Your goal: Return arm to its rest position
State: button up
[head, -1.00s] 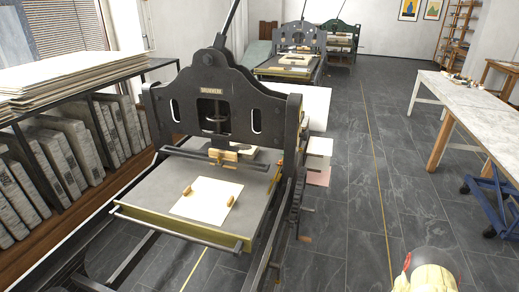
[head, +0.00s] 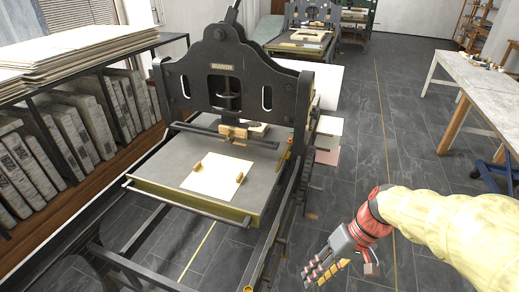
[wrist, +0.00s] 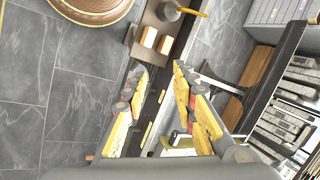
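My arm, in a yellow sleeve with a red joint, reaches in from the lower right of the head view. My gripper (head: 318,272) is to the right of the nearest black press (head: 222,100), over the floor, and looks apart from it. In the wrist view my gripper (wrist: 160,72) has its two yellow-padded fingers spread, with nothing held between them. Dark bars and the floor show beyond the gap.
The press bed (head: 160,172) carries a white sheet (head: 212,178) with two small wooden pieces. Bookshelves (head: 60,135) line the left. A white-topped table (head: 470,82) stands at the right. Tiled floor (head: 400,150) lies open between. Two pale blocks (wrist: 149,37) show in the wrist view.

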jog(key=s+d+r+t+h, duration=0.2)
jog(key=s+r+t, duration=0.1)
jog(key=r, duration=0.3)
jog(key=s+d+r+m+t+h, duration=0.1)
jog(key=s+d+r+t+h, duration=0.1)
jog(key=r, duration=0.5)
jog(key=shift+s+t+h, duration=0.6)
jog(key=shift+s+t, duration=0.1)
jog(key=shift+t, duration=0.3)
